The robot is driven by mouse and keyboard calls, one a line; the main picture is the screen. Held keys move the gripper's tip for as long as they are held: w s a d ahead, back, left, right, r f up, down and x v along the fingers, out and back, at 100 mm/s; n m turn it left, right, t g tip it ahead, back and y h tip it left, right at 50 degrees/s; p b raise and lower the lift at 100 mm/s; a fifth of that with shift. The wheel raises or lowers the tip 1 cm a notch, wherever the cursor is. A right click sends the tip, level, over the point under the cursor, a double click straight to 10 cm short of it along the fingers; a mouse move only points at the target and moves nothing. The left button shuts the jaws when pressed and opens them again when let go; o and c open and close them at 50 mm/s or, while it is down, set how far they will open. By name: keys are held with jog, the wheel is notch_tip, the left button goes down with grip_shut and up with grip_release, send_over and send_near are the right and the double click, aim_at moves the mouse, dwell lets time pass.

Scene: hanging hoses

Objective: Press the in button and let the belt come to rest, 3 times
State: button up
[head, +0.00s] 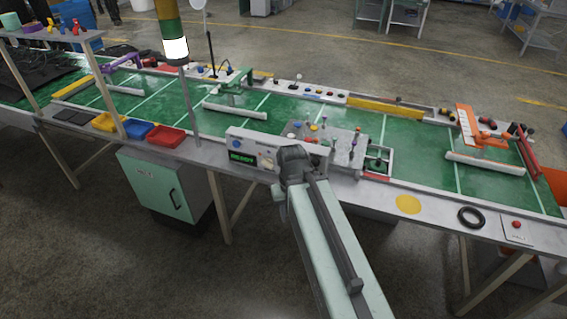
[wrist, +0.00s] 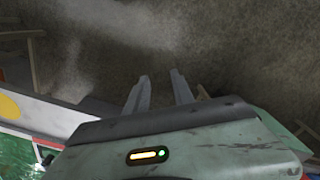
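The green belt (head: 225,120) with white cross lines runs across the head view. A pale control box (head: 250,138) stands at its near edge, with a lit green display (head: 242,157) and a round blue button (head: 237,142). More controls on the box's right side are small and partly hidden by my arm. I cannot read which button is the in button. In the wrist view, my gripper (wrist: 160,78) has its two fingers apart, with nothing between them and floor beyond. In the head view my wrist overlaps the right part of the box; the fingertips are not distinguishable there.
A stack light (head: 175,48) with a lit white section rises on a pole left of the box. Red, blue and yellow trays (head: 138,131) sit further left. A black ring (head: 471,217) and a red button plate (head: 516,226) lie right. A green cabinet (head: 165,190) stands below.

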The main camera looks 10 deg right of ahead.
grip_shut()
jog(key=shift+d, duration=0.1)
dwell(1.4)
